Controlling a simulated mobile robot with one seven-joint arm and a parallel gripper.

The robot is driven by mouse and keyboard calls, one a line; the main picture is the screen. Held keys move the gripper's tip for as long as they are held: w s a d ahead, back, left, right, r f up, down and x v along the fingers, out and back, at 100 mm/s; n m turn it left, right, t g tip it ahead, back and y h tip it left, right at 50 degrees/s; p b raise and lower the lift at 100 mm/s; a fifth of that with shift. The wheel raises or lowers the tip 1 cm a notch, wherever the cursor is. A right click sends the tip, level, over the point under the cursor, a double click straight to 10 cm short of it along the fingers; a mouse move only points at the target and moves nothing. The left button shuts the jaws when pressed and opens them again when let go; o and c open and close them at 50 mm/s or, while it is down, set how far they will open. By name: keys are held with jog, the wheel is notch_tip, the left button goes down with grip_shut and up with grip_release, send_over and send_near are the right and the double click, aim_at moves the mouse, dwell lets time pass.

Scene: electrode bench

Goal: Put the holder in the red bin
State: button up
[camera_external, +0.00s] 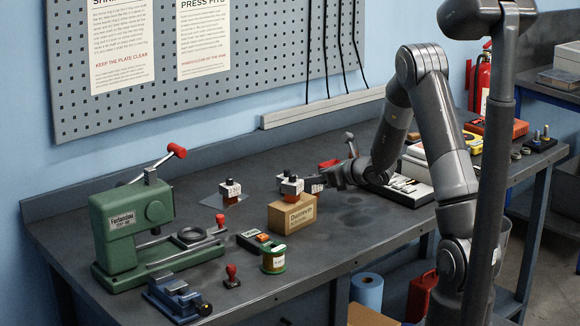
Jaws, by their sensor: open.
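One block (291,186) is at the top of a small cardboard box (292,214). The other block (230,190) stands on a thin grey plate (222,201) to the left. My gripper (318,184) is open, reaching in from the right, its fingers close to the block at the box. I cannot tell whether they touch it. A small red object (328,164), possibly the red bin, is partly hidden behind my gripper.
A green press (140,225) and a blue vise (176,298) stand at the left.

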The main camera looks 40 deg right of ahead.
jog(key=shift+x, duration=1.2)
grip_shut()
jog(key=shift+r, duration=0.1)
